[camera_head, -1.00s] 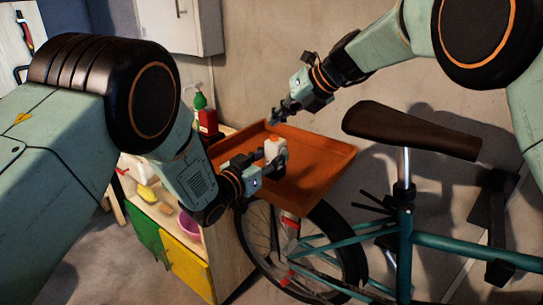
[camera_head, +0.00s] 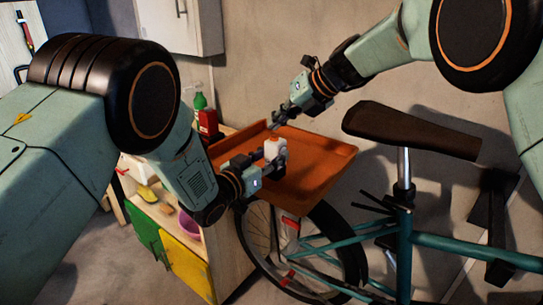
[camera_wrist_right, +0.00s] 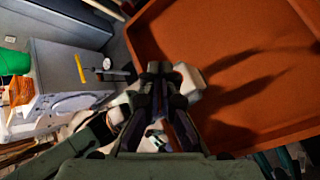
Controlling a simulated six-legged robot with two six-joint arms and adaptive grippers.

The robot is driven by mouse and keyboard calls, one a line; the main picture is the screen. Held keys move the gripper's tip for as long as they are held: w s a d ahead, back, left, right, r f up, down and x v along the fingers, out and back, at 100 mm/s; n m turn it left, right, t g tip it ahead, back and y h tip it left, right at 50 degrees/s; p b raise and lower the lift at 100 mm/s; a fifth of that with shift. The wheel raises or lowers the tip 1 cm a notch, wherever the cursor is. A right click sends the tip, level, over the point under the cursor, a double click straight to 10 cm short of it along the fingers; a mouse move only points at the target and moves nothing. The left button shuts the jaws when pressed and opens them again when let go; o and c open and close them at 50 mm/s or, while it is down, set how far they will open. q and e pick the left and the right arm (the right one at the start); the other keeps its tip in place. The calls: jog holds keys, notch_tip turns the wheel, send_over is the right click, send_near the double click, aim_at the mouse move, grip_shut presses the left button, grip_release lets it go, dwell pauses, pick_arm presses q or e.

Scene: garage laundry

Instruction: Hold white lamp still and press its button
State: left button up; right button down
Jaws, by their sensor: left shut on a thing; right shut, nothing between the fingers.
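The white lamp (camera_head: 276,147) is a small pale block standing upright over the orange tray. My left gripper (camera_head: 271,160) is shut on the lamp from the left and front, with its fingers around the lower part. My right gripper (camera_head: 273,124) is shut and empty, pointing down just above and behind the lamp. In the right wrist view, the closed fingertips (camera_wrist_right: 160,68) overlap the left edge of the lamp (camera_wrist_right: 190,82); I cannot tell whether they touch it. The lamp's button is not visible.
The orange tray (camera_head: 318,184) spreads under and right of the lamp. A bicycle with a dark saddle (camera_head: 412,130) stands at the right. A red bottle with a green top (camera_head: 207,118) and a cabinet (camera_head: 232,245) with items are at the left.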

aim_at(278, 137)
jog(key=shift+f, duration=0.15)
dwell(0.5)
jog(key=shift+f, duration=0.3)
jog(key=shift+f, duration=0.5)
dwell(0.6)
jog(key=shift+r, duration=0.95)
pick_arm(q)
jog(key=o, duration=1.3)
pick_arm(e)
notch_tip(278, 137, up, 6)
